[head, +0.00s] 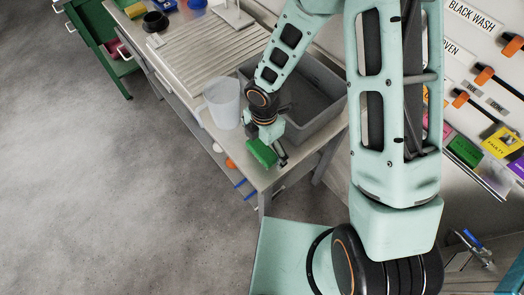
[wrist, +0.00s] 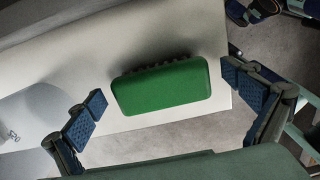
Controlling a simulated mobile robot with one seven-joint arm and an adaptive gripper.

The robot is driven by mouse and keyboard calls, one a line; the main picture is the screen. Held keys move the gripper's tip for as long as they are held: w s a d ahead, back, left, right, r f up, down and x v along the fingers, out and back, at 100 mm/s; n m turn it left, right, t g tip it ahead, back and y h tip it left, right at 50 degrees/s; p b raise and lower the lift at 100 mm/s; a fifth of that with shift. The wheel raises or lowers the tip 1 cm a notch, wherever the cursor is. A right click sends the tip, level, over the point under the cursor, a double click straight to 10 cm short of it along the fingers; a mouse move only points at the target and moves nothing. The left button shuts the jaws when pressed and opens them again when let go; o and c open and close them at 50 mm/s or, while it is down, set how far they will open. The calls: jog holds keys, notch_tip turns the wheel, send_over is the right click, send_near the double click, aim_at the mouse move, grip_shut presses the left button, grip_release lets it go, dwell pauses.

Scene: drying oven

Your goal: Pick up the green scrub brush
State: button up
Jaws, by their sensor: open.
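The green scrub brush (wrist: 162,88) lies near the edge of the pale bench top, its smooth green back facing the wrist camera and dark bristles showing along its far side. It also shows in the head view (head: 262,153), just beside my gripper (head: 280,158). In the wrist view my gripper (wrist: 165,103) is open, with one blue-padded finger to the left of the brush and one to the right. Both fingers appear apart from the brush. The brush's underside is hidden.
A translucent white pitcher (head: 222,102) stands left of my gripper. A grey sink basin (head: 322,122) lies behind it, and a ribbed drainboard (head: 205,50) farther back. The bench's front edge is close to the brush, with open floor (head: 110,200) beyond.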

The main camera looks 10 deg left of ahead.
aim_at(264, 148)
jog(key=c, duration=1.3)
jog(key=shift+o, duration=0.2)
jog(key=shift+r, duration=0.1)
notch_tip(264, 148, up, 10)
jog(key=shift+f+p, duration=0.1)
jog(key=shift+p, duration=0.75)
